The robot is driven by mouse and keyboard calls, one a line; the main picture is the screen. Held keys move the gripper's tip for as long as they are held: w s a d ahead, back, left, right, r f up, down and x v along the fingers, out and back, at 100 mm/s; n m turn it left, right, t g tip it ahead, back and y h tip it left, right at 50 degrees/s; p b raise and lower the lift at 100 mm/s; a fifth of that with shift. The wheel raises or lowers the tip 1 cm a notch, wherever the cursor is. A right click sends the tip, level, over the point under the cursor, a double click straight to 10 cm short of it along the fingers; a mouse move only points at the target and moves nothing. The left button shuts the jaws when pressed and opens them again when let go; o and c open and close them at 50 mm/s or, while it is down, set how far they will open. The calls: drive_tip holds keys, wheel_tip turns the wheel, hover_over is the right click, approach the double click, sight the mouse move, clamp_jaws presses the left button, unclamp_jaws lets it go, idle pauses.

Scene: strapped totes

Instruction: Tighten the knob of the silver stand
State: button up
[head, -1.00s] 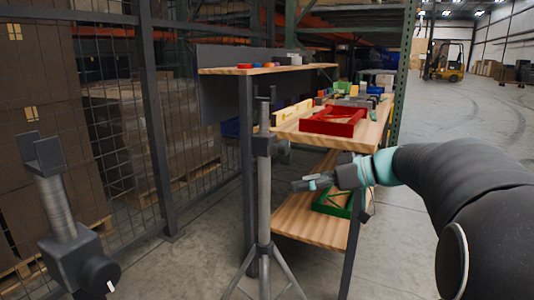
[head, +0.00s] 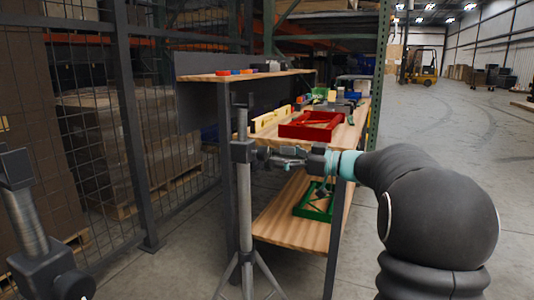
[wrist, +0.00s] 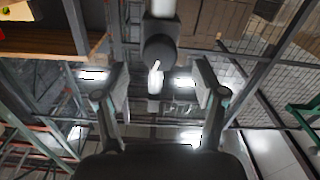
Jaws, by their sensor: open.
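A silver stand (head: 244,205) with a slim pole on tripod legs stands upright in the middle of the head view. Its dark clamp block (head: 243,151) has a dark round knob on the right side, partly hidden by my gripper in that view. My gripper (head: 279,158) points left at this knob from the right, at about its height. In the wrist view the knob (wrist: 158,48), with a white mark, lies ahead between the fingers of my gripper (wrist: 158,82). The fingers are open, with a gap on both sides of the knob.
Another grey stand (head: 27,225) with a dark knob (head: 74,286) is at the left edge. Behind the silver stand is a shelf unit (head: 275,230) with a red tray (head: 310,132) and a green tray (head: 308,208). A mesh fence (head: 180,180) runs along the left.

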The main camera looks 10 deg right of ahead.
sight(267, 155)
drive_tip(key=shift+x, duration=2.35)
drive_tip(key=c, duration=1.1)
